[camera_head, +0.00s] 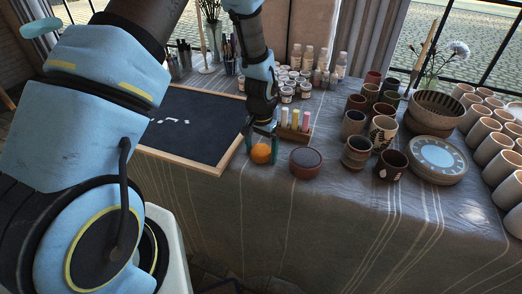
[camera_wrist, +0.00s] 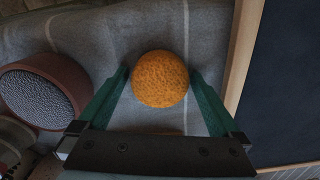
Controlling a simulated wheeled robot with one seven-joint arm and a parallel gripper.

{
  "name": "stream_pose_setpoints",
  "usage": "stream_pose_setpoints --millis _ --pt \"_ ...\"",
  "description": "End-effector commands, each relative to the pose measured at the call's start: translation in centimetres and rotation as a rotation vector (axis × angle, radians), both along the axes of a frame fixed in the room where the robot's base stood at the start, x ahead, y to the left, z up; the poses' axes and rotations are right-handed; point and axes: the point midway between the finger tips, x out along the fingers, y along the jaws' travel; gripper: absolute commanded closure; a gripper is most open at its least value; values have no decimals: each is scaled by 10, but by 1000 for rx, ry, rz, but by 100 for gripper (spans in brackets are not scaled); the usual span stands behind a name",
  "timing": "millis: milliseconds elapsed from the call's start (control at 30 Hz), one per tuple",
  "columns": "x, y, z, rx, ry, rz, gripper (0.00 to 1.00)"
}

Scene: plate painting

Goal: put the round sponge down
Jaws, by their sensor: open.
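The round orange sponge (camera_head: 261,153) rests on the cloth-covered table near its front edge, just right of the dark board. In the wrist view the sponge (camera_wrist: 160,79) sits between the tips of my green fingers, with a gap visible on each side. My gripper (camera_head: 262,133) points down over the sponge and is open. It also shows in the wrist view (camera_wrist: 160,85), with the two fingers spread apart. The sponge's underside is hidden.
A round brown pot with a dark top (camera_head: 306,161) stands just right of the sponge. The framed dark board (camera_head: 190,122) lies to the left. A rack of coloured bottles (camera_head: 295,124) is behind. Mugs (camera_head: 357,152) and a plate stack (camera_head: 437,160) stand further right.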

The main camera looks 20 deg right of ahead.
Motion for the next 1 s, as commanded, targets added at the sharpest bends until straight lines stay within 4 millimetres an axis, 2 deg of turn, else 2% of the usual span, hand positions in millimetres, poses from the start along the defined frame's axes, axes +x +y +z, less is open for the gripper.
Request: stream_pose_setpoints --millis 267,700,833,1000 --pt "0 -1 12 -2 -1 0 0" --pt "1 0 93 -3 -3 0 0" --pt "1 -1 111 -3 -2 1 0" --pt "0 0 122 -1 -1 0 0"
